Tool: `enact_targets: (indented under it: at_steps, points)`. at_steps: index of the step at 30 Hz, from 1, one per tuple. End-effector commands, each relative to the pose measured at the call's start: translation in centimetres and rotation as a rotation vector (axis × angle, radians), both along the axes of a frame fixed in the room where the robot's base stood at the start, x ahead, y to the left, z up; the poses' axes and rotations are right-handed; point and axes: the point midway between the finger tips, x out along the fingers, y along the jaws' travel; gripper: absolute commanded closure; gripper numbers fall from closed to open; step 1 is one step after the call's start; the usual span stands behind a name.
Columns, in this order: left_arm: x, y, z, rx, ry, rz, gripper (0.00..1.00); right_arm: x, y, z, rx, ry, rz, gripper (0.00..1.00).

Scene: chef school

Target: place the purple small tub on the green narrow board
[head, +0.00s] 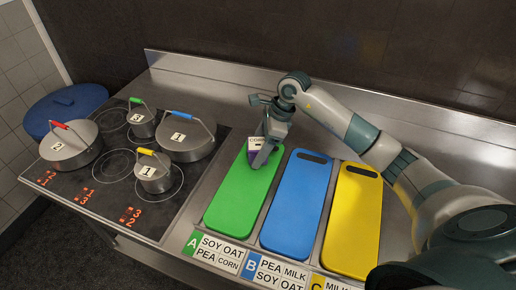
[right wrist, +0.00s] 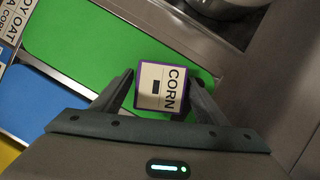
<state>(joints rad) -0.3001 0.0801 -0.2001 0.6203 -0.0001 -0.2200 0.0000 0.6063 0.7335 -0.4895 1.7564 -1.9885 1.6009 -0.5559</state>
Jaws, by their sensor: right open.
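The purple small tub (head: 254,151) has a white lid reading CORN. It appears to stand upright at the far end of the green narrow board (head: 237,195). My right gripper (head: 264,154) reaches down around it from above. In the right wrist view, the tub (right wrist: 162,90) sits between the two fingers of my right gripper (right wrist: 162,76), over the green board (right wrist: 85,45). The jaws are open, with a finger close on each side of the tub; I cannot tell whether either finger touches it. My left gripper is not in view.
A blue board (head: 295,200) and a yellow board (head: 352,220) lie to the right, with label cards (head: 218,250) in front. Several lidded pots, including a large one (head: 185,140), stand on the black hob (head: 110,195) at left. A steel ledge (head: 215,72) runs behind.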

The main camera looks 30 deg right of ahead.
Motion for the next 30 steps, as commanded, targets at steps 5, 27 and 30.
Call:
enact_targets:
  at_steps: [5,27,30]
  points:
    - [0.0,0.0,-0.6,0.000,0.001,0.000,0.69,-0.1,-0.6,1.3,-0.001,-0.003,0.000,0.33]
    - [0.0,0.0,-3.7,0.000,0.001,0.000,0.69,-2.0,-4.1,10.9,-0.001,0.001,-0.001,0.33]
    - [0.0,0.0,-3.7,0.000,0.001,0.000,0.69,-2.0,-4.2,11.2,0.000,0.000,0.000,0.33]
